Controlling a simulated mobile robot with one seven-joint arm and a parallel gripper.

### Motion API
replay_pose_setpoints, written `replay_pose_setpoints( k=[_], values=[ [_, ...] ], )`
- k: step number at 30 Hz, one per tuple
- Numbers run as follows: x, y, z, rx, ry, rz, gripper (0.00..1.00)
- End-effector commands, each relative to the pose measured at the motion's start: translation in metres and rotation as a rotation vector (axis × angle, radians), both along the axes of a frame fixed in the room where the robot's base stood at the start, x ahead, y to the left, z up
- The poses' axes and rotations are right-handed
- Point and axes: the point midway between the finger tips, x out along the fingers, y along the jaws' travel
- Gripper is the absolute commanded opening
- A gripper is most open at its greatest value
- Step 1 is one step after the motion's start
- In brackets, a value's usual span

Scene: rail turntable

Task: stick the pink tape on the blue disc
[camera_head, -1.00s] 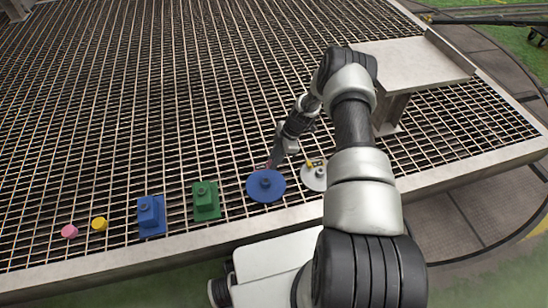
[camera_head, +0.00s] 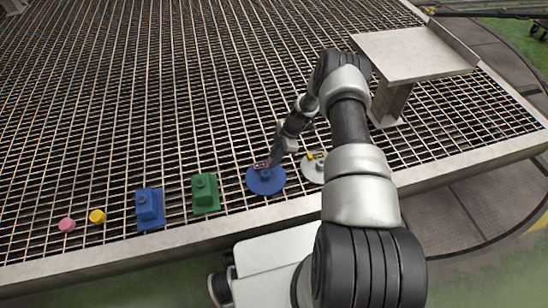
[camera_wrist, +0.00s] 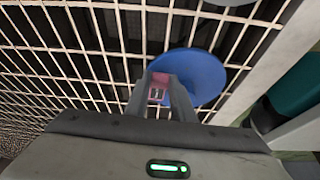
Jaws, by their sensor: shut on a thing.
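The blue disc (camera_head: 271,187) lies on the grating near the front edge, with a small knob at its middle. It also shows in the wrist view (camera_wrist: 205,75), behind and to the right of my fingertips. My gripper (camera_head: 265,163) is over the far side of the disc. In the wrist view my gripper (camera_wrist: 160,92) is shut on a small pink piece (camera_wrist: 159,79), which looks like the pink tape. The piece overlaps the disc's left edge in that view. I cannot tell whether it touches the disc.

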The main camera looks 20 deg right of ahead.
Motion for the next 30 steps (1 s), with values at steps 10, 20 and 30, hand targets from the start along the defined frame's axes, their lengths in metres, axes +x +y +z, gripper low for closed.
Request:
replay_pose_setpoints(
  k=[10,20,30],
  values=[
    [0.0,0.0,-0.004,0.0,0.0,0.0,0.02],
    [0.0,0.0,-0.009,0.0,-0.001,0.0,0.02],
    [0.0,0.0,-0.011,0.0,0.0,-0.001,0.02]
  ],
)
